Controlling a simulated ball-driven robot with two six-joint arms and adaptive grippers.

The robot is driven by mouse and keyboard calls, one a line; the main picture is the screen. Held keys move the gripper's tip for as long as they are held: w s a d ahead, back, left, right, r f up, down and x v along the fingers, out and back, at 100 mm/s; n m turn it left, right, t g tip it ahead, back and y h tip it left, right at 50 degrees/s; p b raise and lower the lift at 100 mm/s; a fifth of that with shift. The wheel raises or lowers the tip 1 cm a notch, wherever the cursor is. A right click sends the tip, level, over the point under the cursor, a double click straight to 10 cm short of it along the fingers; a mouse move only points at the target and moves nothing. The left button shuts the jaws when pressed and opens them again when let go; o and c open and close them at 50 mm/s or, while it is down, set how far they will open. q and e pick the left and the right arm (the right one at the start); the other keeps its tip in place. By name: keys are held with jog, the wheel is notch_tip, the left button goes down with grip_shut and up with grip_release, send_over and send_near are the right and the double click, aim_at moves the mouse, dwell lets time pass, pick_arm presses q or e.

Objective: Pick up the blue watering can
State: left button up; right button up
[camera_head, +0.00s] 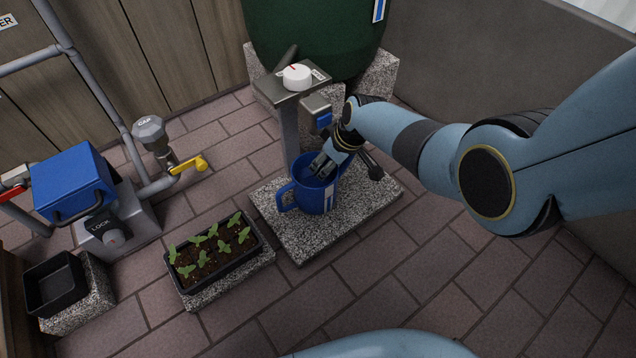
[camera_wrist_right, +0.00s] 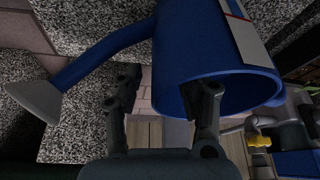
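The blue watering can (camera_head: 318,198) stands upright on a speckled stone slab (camera_head: 300,247) in the head view, its handle toward the left. In the right wrist view the can (camera_wrist_right: 205,40) shows its open rim, a white label and a blue spout with a grey rose (camera_wrist_right: 35,100). My right gripper (camera_head: 323,166) is at the can's top opening. In the right wrist view its fingers (camera_wrist_right: 165,88) are apart. One finger overlaps the opening, the other is outside near the spout, with the can's wall between. Contact cannot be told. My left gripper is not in view.
A metal post with a white dial (camera_head: 297,77) rises close behind the can, before a green barrel (camera_head: 315,35). A seedling planter (camera_head: 212,258) is at left. Further left are pipes, a yellow valve lever (camera_head: 188,165) and a blue box (camera_head: 73,182). The front-right paving is clear.

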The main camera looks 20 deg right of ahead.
jog(key=shift+c, duration=0.4)
grip_shut()
jog(key=shift+w+r, duration=0.1)
jog(key=shift+r, duration=0.1)
